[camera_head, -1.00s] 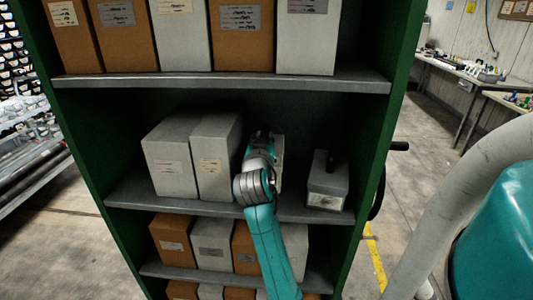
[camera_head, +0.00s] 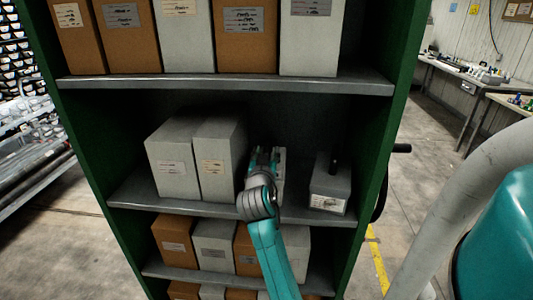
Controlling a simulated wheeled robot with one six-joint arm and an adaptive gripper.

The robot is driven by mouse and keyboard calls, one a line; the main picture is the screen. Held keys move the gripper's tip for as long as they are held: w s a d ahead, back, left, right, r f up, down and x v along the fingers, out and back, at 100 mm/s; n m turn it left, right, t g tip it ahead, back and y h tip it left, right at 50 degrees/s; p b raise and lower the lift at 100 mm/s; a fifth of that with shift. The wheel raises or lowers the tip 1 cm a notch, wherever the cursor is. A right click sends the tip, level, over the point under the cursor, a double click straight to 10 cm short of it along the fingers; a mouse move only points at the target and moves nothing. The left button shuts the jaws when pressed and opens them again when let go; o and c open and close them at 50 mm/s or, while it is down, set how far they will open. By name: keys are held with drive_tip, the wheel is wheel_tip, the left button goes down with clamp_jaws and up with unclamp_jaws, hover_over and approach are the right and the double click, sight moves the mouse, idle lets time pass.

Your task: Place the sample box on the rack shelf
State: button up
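The sample box, a pale grey box (camera_head: 281,172), is at the middle shelf (camera_head: 150,197) of the green rack, right of two tall grey boxes. My gripper (camera_head: 265,156) is at its top and appears shut on it. My wrist hides most of the box's front and its base, so I cannot tell whether it touches the shelf. The fingertips are small and partly hidden.
Two tall grey boxes (camera_head: 173,168) (camera_head: 217,165) stand to the left. The upper shelf edge (camera_head: 230,87) is overhead. The rack's green side (camera_head: 375,150) bounds the right.

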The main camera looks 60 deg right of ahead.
drive_tip(key=shift+r, duration=0.1)
drive_tip(key=v, duration=1.2)
drive_tip(key=s+a+f+n+t+y, duration=0.2)
drive_tip(key=a+f+n+t+y, duration=0.25)
drive_tip(key=a+f, duration=0.6)
drive_tip(key=s+a+f+n+t+y, duration=0.25)
drive_tip(key=a+f+n+y, duration=0.35)
drive_tip(key=a+f, duration=0.4)
drive_tip(key=s+a+n+y, duration=0.1)
drive_tip(key=s+a+y, duration=0.2)
drive_tip(key=s+a, duration=0.3)
drive_tip(key=s+a+n+t+y, duration=0.1)
drive_tip(key=s+a, duration=0.6)
drive_tip(key=s, duration=0.8)
drive_tip(key=shift+s+f+n+y, duration=0.3)
drive_tip(key=shift+f+n+y, duration=0.25)
drive_tip(key=shift+y, duration=0.5)
drive_tip(key=shift+a, duration=0.1)
